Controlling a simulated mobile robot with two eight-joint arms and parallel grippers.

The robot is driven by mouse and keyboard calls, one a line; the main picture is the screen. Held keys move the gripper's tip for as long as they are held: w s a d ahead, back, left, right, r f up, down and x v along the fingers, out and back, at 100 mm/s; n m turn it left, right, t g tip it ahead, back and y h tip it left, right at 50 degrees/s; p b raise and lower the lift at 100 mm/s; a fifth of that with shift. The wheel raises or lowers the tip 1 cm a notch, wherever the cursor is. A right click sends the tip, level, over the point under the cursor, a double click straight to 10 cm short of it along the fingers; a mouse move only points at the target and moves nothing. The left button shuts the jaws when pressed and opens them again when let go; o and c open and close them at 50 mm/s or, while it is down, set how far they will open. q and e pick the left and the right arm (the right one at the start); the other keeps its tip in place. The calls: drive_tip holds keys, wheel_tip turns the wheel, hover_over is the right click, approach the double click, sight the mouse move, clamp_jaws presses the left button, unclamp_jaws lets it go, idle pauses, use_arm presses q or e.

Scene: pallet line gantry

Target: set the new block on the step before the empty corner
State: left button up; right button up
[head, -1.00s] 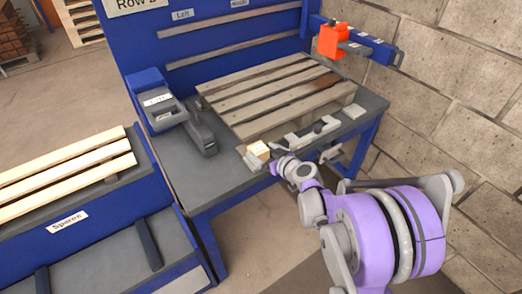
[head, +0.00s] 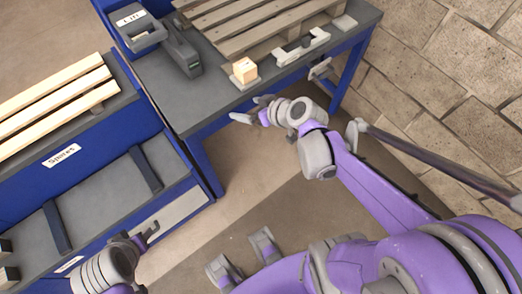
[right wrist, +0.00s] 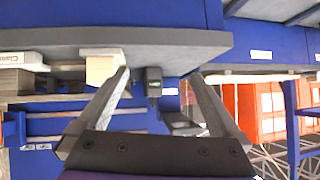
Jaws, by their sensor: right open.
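The new block (head: 245,70), a small pale wooden cube, sits upright on a low, light step (head: 238,84) near the table's front edge. It is in front of the near left corner of the slatted pallet (head: 262,43); the space under that corner is hard to make out. My right gripper (head: 247,109) is open and empty, off the table's front edge and apart from the block. In the right wrist view the block (right wrist: 103,68) shows beside one of the open fingers, not between them. My left gripper (head: 138,236) is at the lower left, its jaws unclear.
A white bracket-like clamp (head: 300,46) lies along the pallet's front, with a pale pad (head: 345,22) to its right. A dark device (head: 181,50) stands on the grey table (head: 210,94) left of the block. The spares rack (head: 62,155) with pale slats is at left. A block wall bounds the right.

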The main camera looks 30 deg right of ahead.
drive_tip(key=s+a+f+g+h, duration=0.1)
drive_tip(key=s+a+g, duration=0.1)
drive_tip(key=s, duration=0.5)
drive_tip(key=s+a+f+m+g+h, duration=0.1)
drive_tip(key=s+a+f+g, duration=0.1)
drive_tip(key=s, duration=0.6)
drive_tip(key=shift+a+f+g+h, duration=0.15)
drive_tip(key=shift+a+g+h, duration=0.25)
drive_tip(key=shift+a+g, duration=0.45)
